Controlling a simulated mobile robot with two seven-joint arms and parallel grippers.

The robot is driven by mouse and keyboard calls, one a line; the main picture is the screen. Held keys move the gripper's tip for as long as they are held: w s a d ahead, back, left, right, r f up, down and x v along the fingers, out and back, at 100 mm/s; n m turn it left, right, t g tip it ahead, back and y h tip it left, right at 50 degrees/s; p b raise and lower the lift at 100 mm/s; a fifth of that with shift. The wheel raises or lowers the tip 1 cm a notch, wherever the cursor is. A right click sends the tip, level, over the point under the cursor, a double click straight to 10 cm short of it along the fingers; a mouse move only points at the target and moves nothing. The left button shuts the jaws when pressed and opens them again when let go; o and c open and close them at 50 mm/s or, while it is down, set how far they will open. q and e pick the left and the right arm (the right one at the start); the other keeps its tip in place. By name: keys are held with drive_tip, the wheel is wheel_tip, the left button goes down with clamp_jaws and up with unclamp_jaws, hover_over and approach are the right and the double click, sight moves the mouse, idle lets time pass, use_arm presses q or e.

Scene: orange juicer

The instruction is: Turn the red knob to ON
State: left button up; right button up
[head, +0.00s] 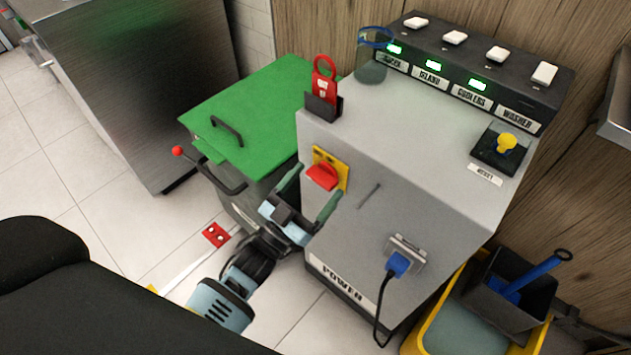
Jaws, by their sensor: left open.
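The red knob (322,176) sits on a yellow plate (341,171) on the front face of the grey power cabinet (408,165). Any ON or OFF marking by it is too small to read. My left gripper (308,190) is open in front of the cabinet, its two green-grey fingers pointing up toward the knob. One finger is left of the knob and the other is below and right of it. I cannot tell whether either finger touches it. My right gripper is not in view.
A red lockout tag (323,82) stands in a black holder above the knob. A blue plug (397,264) with a black cable is on the cabinet front. A green-lidded bin (250,115) with a red-tipped lever (178,151) stands left. A yellow bucket (432,318) is at lower right.

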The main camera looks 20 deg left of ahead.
use_arm(q)
drive_tip(key=shift+w+d+r, duration=0.15)
drive_tip(key=shift+w+r, duration=0.05)
drive_tip(key=shift+w, duration=0.25)
drive_tip(key=c, duration=1)
